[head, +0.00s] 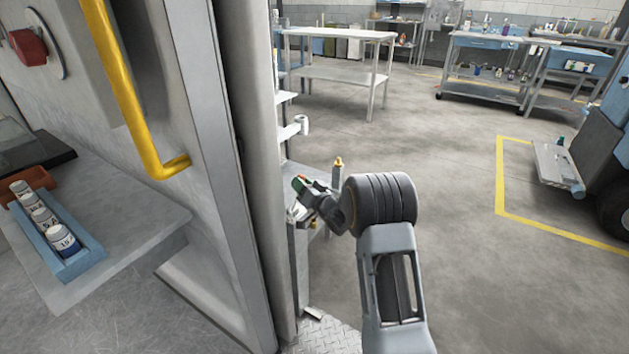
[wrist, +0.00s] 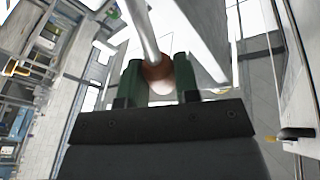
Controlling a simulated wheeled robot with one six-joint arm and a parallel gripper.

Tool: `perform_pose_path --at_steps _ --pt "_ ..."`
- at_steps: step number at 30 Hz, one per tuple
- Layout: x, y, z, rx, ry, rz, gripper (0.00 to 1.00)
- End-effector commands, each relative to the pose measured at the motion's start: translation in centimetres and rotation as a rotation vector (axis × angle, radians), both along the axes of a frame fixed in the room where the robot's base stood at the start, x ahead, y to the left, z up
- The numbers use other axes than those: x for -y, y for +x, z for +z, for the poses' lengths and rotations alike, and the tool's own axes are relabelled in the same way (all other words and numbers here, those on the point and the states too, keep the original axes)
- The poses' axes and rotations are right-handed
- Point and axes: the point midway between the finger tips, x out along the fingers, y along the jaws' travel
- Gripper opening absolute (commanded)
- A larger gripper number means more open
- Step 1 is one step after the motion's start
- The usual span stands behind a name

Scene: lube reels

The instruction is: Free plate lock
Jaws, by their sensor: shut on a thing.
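My gripper (head: 302,188) is at the end of my arm, beside the edge of the grey cabinet-like structure. In the wrist view its green fingers (wrist: 160,78) stand on both sides of a reddish-brown round knob (wrist: 158,76) and are shut on it. A metal rod (wrist: 142,30) runs from the knob up and out of the top of the picture. In the head view the knob is mostly hidden at the fingers. I cannot tell for sure that this knob belongs to the plate lock, or whether the lock is engaged.
A grey door edge with a yellow handle (head: 128,90) stands close on the left. A blue tray (head: 80,262) of bottles rests on a shelf. An orange-tipped bottle (head: 337,172) stands just behind my gripper. Tread plate (head: 326,336) lies below. The floor to the right is open.

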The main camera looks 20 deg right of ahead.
Motion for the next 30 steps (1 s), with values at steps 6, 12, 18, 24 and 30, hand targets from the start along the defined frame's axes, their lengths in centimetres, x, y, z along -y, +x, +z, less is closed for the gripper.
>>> perform_pose_path --at_steps 6,12,18,24,30 --pt "-0.93 0.10 -0.16 -0.018 0.021 0.017 0.00" --pt "-0.95 0.12 -0.20 -0.020 0.022 0.018 0.00" --pt "-0.89 0.13 -0.21 -0.020 0.022 0.016 0.33" --pt "-0.75 0.13 -0.17 -0.019 0.020 0.015 0.53" --pt "-0.73 0.13 -0.14 -0.018 0.020 0.014 0.55"
